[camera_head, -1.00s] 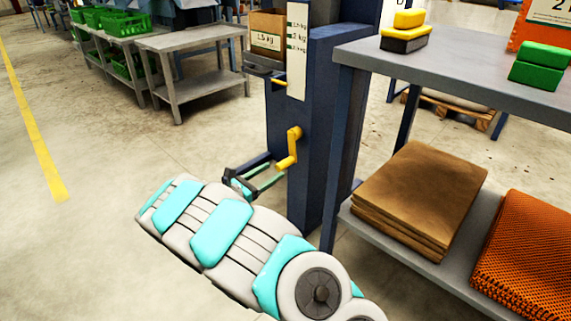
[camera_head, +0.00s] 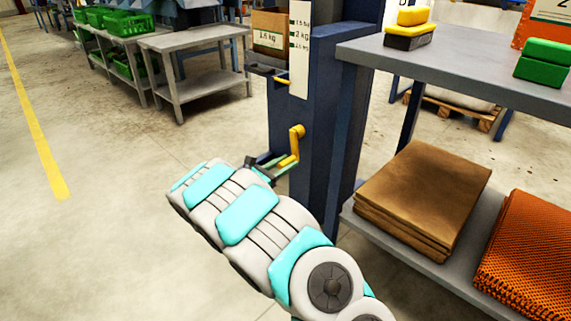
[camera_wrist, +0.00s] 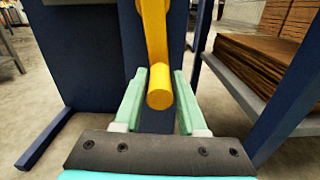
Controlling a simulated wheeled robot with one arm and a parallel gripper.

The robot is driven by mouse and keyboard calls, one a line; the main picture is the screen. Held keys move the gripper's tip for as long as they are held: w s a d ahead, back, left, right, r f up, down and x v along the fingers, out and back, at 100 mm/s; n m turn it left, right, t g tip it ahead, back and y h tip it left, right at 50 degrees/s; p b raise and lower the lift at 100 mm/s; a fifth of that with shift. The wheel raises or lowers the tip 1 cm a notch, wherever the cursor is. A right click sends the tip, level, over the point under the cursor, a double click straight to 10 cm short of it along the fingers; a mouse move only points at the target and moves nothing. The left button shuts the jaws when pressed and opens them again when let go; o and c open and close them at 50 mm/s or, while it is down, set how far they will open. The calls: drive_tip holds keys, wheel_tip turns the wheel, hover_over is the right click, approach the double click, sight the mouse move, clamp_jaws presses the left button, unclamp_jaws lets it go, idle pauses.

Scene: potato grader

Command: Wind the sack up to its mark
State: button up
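The sack (camera_head: 268,35) is brown with a white label that seems to read 1.5 kg. It sits on a small dark carrier at the left of a blue post (camera_head: 320,110). A white scale (camera_head: 299,45) with weight marks, among them 2 kg, stands beside it, and a small yellow pointer (camera_head: 281,80) sticks out below the sack. A yellow crank (camera_head: 297,137) is on the post lower down. In the wrist view the crank's handle (camera_wrist: 160,92) lies between my gripper's green fingers (camera_wrist: 159,100), with gaps at both sides. My gripper (camera_head: 277,165) is open around the handle.
A grey shelf unit (camera_head: 465,70) stands close at right, with folded brown sacks (camera_head: 425,195) and orange netting (camera_head: 530,260) on its lower shelf. A grey table (camera_head: 195,42) stands at back left. The floor at left is clear.

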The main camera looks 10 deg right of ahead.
clamp_jaws()
idle(1.0)
